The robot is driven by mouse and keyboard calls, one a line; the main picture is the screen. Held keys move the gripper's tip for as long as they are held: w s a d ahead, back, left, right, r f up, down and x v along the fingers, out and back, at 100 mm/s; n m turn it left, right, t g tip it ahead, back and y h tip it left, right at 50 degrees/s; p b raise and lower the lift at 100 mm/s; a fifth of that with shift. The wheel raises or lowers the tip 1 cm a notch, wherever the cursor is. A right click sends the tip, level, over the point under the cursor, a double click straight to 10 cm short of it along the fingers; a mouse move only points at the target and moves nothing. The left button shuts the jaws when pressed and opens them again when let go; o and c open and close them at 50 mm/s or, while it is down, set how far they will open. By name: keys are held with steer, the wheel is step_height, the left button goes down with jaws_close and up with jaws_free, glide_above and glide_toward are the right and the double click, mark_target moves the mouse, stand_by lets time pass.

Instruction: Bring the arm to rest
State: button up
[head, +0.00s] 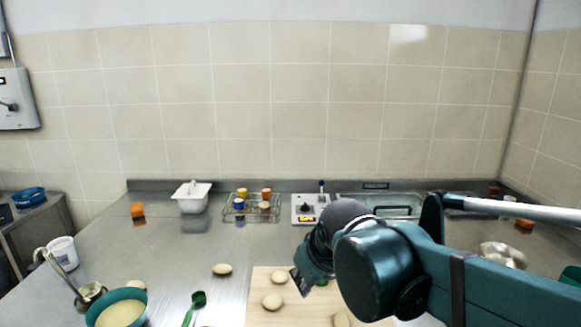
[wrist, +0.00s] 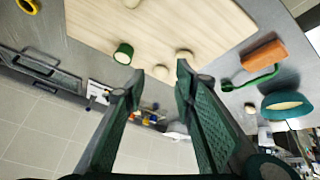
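My gripper (head: 303,279) hangs above the right part of the cutting board in the head view, reached by my teal arm from the right. In the wrist view its two green fingers (wrist: 160,70) stand apart with a gap between the tips. Nothing is held between them. The pale wooden cutting board (head: 260,305) lies on the steel counter with several round tan pieces (head: 272,302) on it. The wrist view shows the board (wrist: 190,25) and a green-sided round piece (wrist: 123,53) on it. My arm hides part of the board and counter.
A teal bowl (head: 118,312), ladle (head: 90,291) and white tub (head: 63,252) stand at left. A green-handled tool (head: 195,305) lies by the board. A wire rack (head: 250,210), a white container (head: 192,197) and a scale-like device (head: 309,209) stand behind. The left-middle counter is mostly clear.

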steer(key=s+d+f+m, duration=0.3)
steer(key=s+d+f, duration=0.1)
steer(key=s+d, duration=0.3)
steer(key=s+d+f+m+h, duration=0.1)
steer(key=s+d+f+m, duration=0.2)
steer(key=s+d, duration=0.4)
steer(key=d, duration=0.3)
steer(key=shift+f+t, duration=0.4)
